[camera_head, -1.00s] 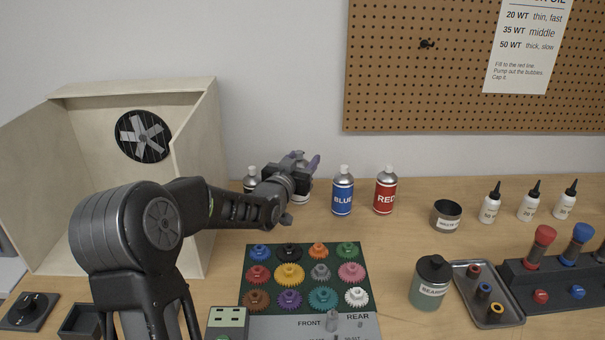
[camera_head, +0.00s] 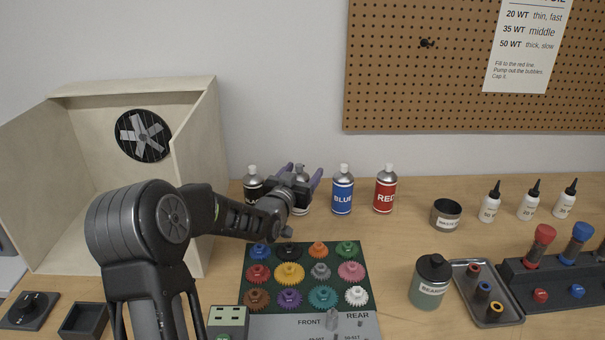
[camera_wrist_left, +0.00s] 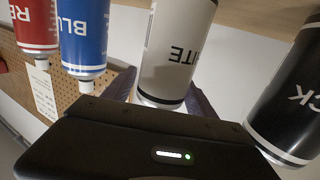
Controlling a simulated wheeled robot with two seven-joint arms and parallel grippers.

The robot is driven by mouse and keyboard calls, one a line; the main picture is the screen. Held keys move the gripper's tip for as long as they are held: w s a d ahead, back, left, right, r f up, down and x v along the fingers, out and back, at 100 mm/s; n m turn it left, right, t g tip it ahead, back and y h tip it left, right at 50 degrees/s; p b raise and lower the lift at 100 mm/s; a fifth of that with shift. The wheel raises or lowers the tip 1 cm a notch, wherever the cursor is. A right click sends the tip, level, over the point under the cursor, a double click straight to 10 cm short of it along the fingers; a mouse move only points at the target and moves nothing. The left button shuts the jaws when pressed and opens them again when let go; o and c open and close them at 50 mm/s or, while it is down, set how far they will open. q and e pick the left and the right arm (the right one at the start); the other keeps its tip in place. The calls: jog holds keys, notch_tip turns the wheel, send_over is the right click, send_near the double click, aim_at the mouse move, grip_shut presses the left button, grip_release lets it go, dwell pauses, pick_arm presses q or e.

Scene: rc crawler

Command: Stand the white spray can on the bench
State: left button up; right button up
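The white spray can (camera_head: 301,173) stands upright at the back of the bench (camera_head: 400,235), between the black can and the blue can. Its lower part is mostly hidden behind my left gripper in the head view. My left gripper (camera_head: 303,171) is open, with one purple finger on each side of the white can. In the left wrist view, which is upside down, the white can (camera_wrist_left: 178,50) sits between the spread fingers. The fingers look apart from it, though I cannot tell the exact gap. My right gripper is not in view.
The black can (camera_head: 253,185) stands close on the left, the blue can (camera_head: 342,192) and red can (camera_head: 385,190) on the right. A pale open booth (camera_head: 195,150) is at the left. A gear tray (camera_head: 305,250) lies in front.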

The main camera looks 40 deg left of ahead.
pick_arm(q)
jog(key=shift+o, duration=0.2)
jog(key=shift+r, duration=0.2)
jog(key=b+v, duration=0.1)
jog(key=v, duration=1.1)
jog(key=shift+b, duration=0.4)
jog(key=shift+a+f, duration=0.1)
dwell(0.8)
